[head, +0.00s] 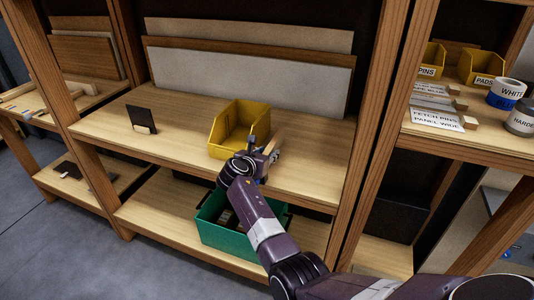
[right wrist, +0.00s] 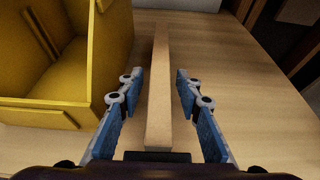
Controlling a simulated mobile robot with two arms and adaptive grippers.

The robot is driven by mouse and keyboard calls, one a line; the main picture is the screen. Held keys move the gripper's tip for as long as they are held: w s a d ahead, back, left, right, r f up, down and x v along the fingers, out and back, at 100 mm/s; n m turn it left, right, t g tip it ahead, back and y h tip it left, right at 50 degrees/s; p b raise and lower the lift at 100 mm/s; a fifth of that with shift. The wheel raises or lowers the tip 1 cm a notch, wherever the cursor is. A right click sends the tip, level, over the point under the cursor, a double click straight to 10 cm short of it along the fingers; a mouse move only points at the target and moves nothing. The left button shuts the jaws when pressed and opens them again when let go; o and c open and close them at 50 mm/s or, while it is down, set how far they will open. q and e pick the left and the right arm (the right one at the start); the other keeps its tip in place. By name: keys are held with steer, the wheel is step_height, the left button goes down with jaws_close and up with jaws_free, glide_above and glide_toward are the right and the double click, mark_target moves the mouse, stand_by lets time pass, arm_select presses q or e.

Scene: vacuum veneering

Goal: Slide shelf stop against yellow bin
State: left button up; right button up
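The yellow bin (head: 240,128) stands open on the middle shelf. Its side wall fills the left of the right wrist view (right wrist: 110,50). A pale wooden bar (right wrist: 159,90), which looks like the shelf stop, stands to the right of the bin with a gap between them; it also shows in the head view (head: 277,149). My right gripper (head: 262,160) is open, with a blue-padded finger on each side of the bar and visible gaps to both. The gripper hides part of the bar in the head view. My left gripper is out of view.
A dark upright plate with a small wooden foot (head: 142,120) stands on the shelf to the left. Large panels (head: 250,75) lean behind. A green crate (head: 219,232) sits on the shelf below. A wooden post (head: 380,120) bounds the right side.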

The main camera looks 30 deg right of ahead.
steer(key=shift+a+r, duration=0.1)
steer(key=shift+a, duration=0.05)
steer(key=shift+v, duration=3.6)
